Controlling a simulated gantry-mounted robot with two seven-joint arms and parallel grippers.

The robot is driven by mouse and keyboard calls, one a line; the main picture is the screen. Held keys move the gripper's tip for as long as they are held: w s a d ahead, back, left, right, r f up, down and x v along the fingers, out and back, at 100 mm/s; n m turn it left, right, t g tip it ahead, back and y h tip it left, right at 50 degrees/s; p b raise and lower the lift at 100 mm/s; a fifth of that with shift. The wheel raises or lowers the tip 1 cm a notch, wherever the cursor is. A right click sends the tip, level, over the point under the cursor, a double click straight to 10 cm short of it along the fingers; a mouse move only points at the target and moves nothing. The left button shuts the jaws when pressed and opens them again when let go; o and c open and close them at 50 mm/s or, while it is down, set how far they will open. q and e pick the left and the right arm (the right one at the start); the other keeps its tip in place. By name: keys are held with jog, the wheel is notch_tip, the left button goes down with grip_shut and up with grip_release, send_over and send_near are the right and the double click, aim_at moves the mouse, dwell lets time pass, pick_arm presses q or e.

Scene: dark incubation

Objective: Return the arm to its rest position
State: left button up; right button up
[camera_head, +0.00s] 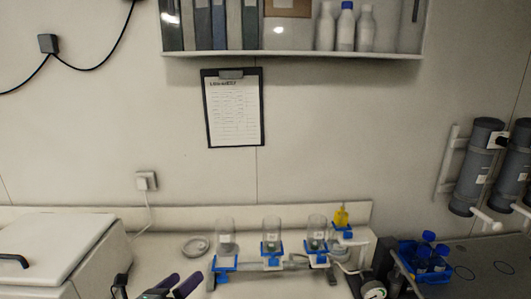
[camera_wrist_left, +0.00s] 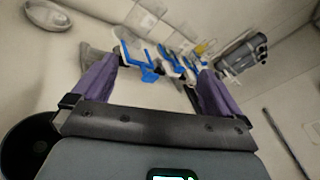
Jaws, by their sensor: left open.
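My left gripper (camera_head: 178,284) shows at the bottom edge of the head view, with its two purple fingers apart and nothing between them. In the left wrist view the fingers of this gripper (camera_wrist_left: 155,85) are spread, and a row of blue holders (camera_wrist_left: 150,62) shows beyond the gap. My left arm is mostly below the head view. My right gripper is not in view.
Three clear cups (camera_head: 271,236) stand in blue holders on a bench unit. A round dish (camera_head: 195,246) lies left of them; a white lidded box (camera_head: 55,240) stands farther left. A blue rack (camera_head: 437,276) with blue-capped bottles is at right. A shelf (camera_head: 295,54) hangs above.

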pick_arm(q)
jog(key=s+d+f+n+g+y, duration=0.1)
jog(key=s+d+f+n+y, duration=0.15)
jog(key=s+f+n, duration=0.55)
jog(key=s+d+f+n+g+y, duration=0.25)
jog(key=s+f+n, duration=0.35)
jog(key=n, duration=0.3)
jog(key=s+a+f+n+g+y+b, duration=0.1)
jog(key=s+a+f+n+g+y, duration=0.25)
jog(key=s+n, duration=0.65)
jog(key=s+a+f+n+g+h, duration=0.15)
jog(key=s+f+n+g, duration=0.4)
jog(key=s, duration=0.95)
notch_tip(320, 180, down, 10)
jog(key=n+t+y+b, duration=0.1)
jog(key=b, duration=0.8)
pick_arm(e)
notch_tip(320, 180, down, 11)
pick_arm(q)
notch_tip(320, 180, up, 16)
jog(key=p, duration=1.5)
jog(key=shift+w+a+p, duration=0.3)
jog(key=shift+w+p, duration=0.05)
jog(key=shift+w, duration=0.1)
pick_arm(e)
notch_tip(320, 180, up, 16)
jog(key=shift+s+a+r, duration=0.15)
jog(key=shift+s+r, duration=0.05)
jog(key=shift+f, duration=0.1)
